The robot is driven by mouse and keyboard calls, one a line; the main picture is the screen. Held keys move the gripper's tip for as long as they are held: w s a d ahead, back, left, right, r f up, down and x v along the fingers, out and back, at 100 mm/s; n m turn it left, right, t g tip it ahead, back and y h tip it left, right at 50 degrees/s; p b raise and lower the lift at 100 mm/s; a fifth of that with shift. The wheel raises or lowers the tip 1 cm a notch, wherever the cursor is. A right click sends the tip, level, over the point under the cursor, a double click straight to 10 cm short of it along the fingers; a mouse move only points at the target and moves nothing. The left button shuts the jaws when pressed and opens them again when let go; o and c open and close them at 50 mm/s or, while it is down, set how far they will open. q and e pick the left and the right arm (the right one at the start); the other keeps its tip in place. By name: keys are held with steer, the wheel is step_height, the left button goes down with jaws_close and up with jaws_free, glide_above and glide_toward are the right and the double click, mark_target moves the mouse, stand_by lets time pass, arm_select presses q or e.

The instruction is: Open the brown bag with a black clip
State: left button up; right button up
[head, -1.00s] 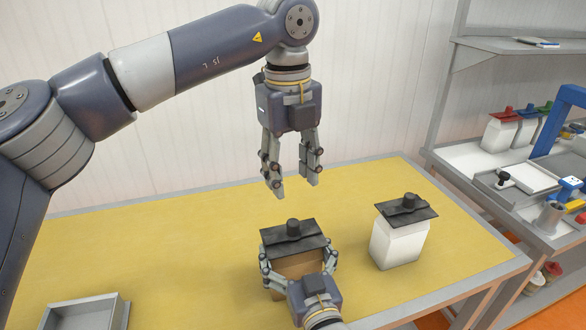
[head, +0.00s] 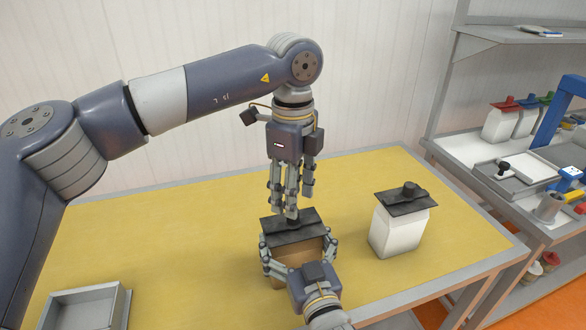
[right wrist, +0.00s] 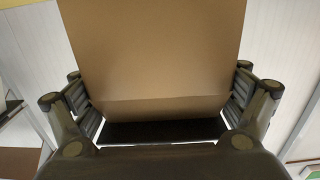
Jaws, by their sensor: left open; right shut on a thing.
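The brown bag (head: 296,257) stands on the yellow table with a flat black clip (head: 276,234) across its top. The clip's knob is partly hidden by my left gripper's fingers. My right gripper (head: 299,262) is shut around the sides of the brown bag; in the right wrist view the bag (right wrist: 155,60) fills the space between the fingers (right wrist: 158,100). My left gripper (head: 290,212) points down directly over the clip, with its fingers open around or just beside the knob. I cannot tell whether they touch it.
A white bag (head: 398,235) with its own black clip (head: 404,200) stands to the right on the table (head: 170,235). A grey open tray (head: 85,308) lies at the front left. A shelf with white bags (head: 500,125) stands at the far right.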

arm_select(q)
steer(key=shift+f, duration=2.45)
jaws_close()
steer(key=shift+r, duration=0.3)
steer(key=shift+r, duration=0.9)
steer(key=shift+r, duration=2)
arm_select(e)
steer(key=o, duration=1.2)
